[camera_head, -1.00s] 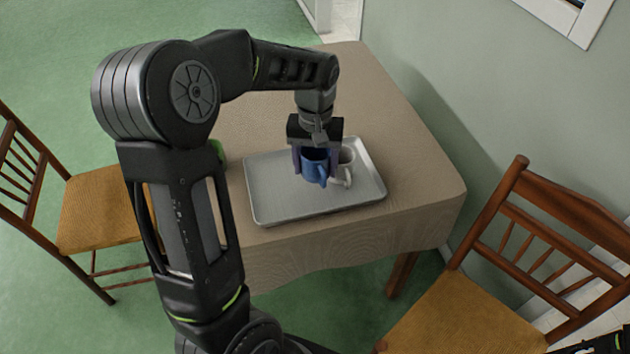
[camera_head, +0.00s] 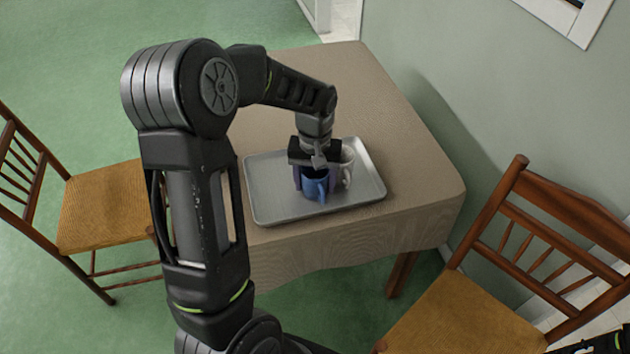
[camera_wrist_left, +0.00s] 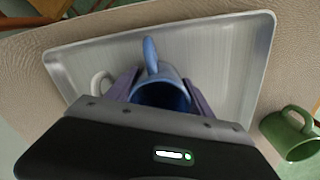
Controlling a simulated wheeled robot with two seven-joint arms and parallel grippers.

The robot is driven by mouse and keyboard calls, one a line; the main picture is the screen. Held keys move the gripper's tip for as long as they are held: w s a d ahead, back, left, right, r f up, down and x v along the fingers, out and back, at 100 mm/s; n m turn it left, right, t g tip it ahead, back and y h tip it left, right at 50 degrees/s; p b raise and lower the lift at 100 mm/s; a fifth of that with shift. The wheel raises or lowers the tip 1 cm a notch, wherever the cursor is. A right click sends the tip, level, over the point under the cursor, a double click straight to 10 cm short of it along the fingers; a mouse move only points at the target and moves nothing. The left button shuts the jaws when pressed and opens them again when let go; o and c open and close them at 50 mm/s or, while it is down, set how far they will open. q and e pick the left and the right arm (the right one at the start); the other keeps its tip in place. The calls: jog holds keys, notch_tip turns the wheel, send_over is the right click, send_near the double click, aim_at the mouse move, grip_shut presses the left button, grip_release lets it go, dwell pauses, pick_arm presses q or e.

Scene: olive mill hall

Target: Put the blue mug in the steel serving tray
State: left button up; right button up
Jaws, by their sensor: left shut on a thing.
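My left gripper (camera_head: 314,181) points down over the tray and is shut on the blue mug (camera_head: 316,189). The mug is upright, and its handle faces the near side. In the left wrist view the blue mug (camera_wrist_left: 160,92) sits between the two fingers. The steel serving tray (camera_head: 268,206) lies on the table, and the mug is within its outline. I cannot tell whether the mug's base touches the tray floor. A dark part (camera_head: 608,344) of mine shows at the bottom right corner, too cut off to read.
A white mug (camera_head: 347,166) stands in the tray close beside the gripper. A green mug (camera_wrist_left: 290,132) is on the table outside the tray. The tray's left and near parts are bare. Wooden chairs stand left (camera_head: 105,205) and right (camera_head: 465,315) of the table (camera_head: 410,185).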

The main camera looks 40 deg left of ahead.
pick_arm(q)
jog(key=shift+f, duration=0.2)
jog(key=o, duration=1.6)
jog(key=shift+c, duration=0.2)
jog(key=shift+r, duration=0.15)
notch_tip(320, 180, up, 12)
